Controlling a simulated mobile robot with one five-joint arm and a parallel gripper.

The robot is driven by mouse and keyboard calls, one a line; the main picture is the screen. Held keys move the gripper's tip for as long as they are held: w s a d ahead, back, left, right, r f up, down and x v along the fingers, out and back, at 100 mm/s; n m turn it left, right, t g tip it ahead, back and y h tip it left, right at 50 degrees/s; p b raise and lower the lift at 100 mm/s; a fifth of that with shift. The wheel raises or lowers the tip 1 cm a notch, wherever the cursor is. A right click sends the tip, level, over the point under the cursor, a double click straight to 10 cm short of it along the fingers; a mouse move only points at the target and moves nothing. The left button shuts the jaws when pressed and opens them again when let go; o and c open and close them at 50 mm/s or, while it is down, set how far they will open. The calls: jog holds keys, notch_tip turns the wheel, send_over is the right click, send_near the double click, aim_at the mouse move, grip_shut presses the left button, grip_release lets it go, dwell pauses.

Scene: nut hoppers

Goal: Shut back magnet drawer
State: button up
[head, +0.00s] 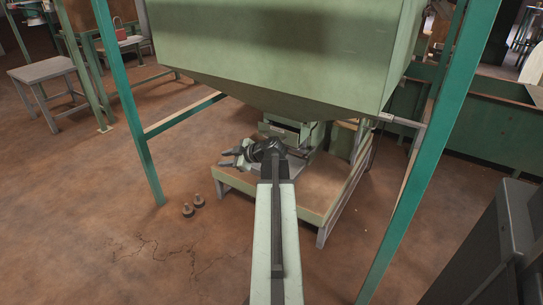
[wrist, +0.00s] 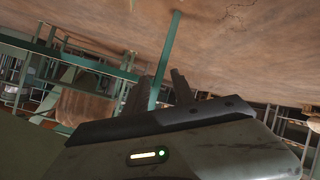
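A pale green drawer unit (head: 281,131) shows under the hopper, at the back of the low platform. It is likely the magnet drawer's housing, but it is small and partly behind my arm, and I cannot tell how far any drawer stands out. My gripper (head: 228,158) is in front of it and to the left, above the platform's left edge, with its fingers pointing left. In the wrist view its two fingers (wrist: 158,92) are apart with nothing between them. The drawer cannot be made out in the wrist view, which is tilted and shows floor and distant frames.
The large green hopper (head: 290,45) hangs over the platform (head: 325,190). Teal legs stand left (head: 133,115) and right (head: 425,170). Two small dark knobbed objects (head: 193,206) are on the floor. A grey stool (head: 45,72) stands at upper left.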

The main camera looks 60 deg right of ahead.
jog(key=s+d+r+t+h+b, duration=0.25)
jog(key=s+d+h, duration=0.35)
jog(key=s+d, duration=1.05)
jog(key=shift+n, duration=0.3)
jog(key=b+x, duration=0.1)
jog(key=x, duration=0.9)
jog(key=shift+s+d+f+b, duration=0.15)
jog(key=shift+s+d+b, duration=0.05)
jog(key=shift+b, duration=0.2)
grip_shut()
